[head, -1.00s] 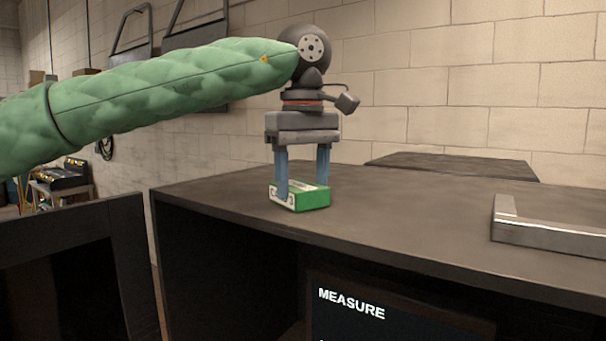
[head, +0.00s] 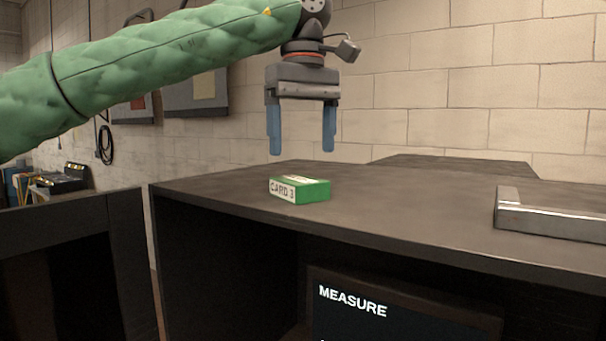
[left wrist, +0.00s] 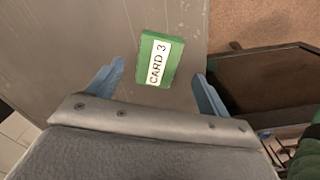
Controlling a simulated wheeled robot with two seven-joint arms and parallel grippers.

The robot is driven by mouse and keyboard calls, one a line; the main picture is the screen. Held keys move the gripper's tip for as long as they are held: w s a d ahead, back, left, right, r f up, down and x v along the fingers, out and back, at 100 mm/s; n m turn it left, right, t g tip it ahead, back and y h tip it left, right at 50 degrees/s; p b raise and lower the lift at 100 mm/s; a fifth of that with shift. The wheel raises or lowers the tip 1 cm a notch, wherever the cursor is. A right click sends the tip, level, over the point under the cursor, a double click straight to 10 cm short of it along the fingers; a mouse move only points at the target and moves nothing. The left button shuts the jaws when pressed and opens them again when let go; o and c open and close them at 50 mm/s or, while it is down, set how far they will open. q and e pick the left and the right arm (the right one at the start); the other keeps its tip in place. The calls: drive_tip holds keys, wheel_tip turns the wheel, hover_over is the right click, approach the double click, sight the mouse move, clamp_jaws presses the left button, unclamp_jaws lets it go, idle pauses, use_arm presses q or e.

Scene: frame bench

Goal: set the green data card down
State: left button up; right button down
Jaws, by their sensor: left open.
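The green data card (head: 315,191) lies flat on the dark bench top near its left front part, with a white label reading CARD 3. It also shows in the left wrist view (left wrist: 172,67), below and between the fingers. My left gripper (head: 301,147) is open and empty, pointing down above the card with a clear gap. Its blue fingers also show in the left wrist view (left wrist: 160,82), one on each side of the card and apart from it. My right gripper is not in view.
The dark bench top (head: 410,205) is clear around the card. A metal angle piece (head: 550,219) lies at its right. A screen reading MEASURE (head: 352,304) sits under the top. A black open-fronted unit (head: 70,250) stands at the left, and a block wall is behind.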

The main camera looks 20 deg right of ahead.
sight(304, 180)
use_arm(q)
wheel_tip(304, 180, up, 7)
drive_tip(key=b, duration=0.1)
drive_tip(key=shift+f, duration=0.2)
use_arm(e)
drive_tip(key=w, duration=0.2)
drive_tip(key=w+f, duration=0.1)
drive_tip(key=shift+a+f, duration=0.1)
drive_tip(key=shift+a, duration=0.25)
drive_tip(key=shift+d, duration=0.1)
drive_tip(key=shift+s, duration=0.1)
